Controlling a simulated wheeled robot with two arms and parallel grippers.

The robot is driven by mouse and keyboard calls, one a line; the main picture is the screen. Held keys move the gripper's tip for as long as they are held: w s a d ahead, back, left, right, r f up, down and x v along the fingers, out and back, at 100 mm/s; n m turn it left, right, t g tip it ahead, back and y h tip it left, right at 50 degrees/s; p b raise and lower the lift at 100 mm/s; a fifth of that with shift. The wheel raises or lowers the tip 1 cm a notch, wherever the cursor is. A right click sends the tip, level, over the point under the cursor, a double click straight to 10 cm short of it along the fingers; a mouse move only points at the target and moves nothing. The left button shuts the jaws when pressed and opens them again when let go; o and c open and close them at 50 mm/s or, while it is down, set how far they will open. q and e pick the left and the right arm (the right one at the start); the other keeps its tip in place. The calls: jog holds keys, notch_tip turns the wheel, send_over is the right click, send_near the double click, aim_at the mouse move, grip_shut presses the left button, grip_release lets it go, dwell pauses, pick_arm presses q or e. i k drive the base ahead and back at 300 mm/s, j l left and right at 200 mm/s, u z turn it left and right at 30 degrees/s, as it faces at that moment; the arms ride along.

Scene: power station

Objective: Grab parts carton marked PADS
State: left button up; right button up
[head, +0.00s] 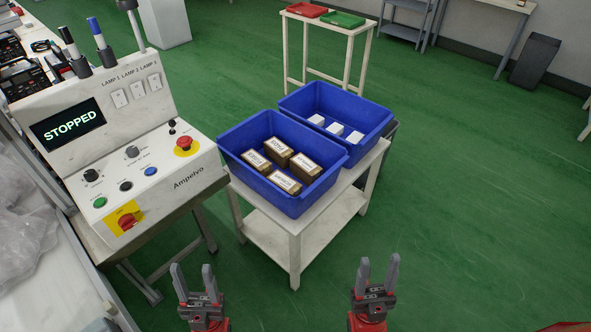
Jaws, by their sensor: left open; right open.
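Several brown cartons with white labels lie in the near blue bin (291,208) on a white table. One is at the left (257,162), one at the back (278,151), one at the right (305,167) and one at the front (285,182). The label print is too small to tell which one reads PADS. My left gripper (193,277) is open and empty at the bottom, below the table. My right gripper (378,271) is open and empty at the bottom, right of the table. Both are apart from the bin.
A second blue bin (365,146) with white boxes (335,128) stands behind the first on the white table (318,222). A control panel (130,150) showing STOPPED stands at the left. A small table (348,48) holds red and green trays. Green floor is clear at the right.

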aim_at(278, 153)
jog(key=i+l+u, duration=0.1)
jog(key=u, duration=0.25)
jog(key=l+u, duration=0.4)
jog(key=i+l+u, duration=0.1)
jog(key=u, duration=0.25)
jog(key=i+l+u, duration=0.1)
jog(key=l, duration=0.5)
jog(key=i+l+u, duration=0.1)
jog(key=l, duration=0.55)
jog(key=i+l+u, duration=0.15)
jog(key=l, duration=0.5)
jog(key=i, duration=0.2)
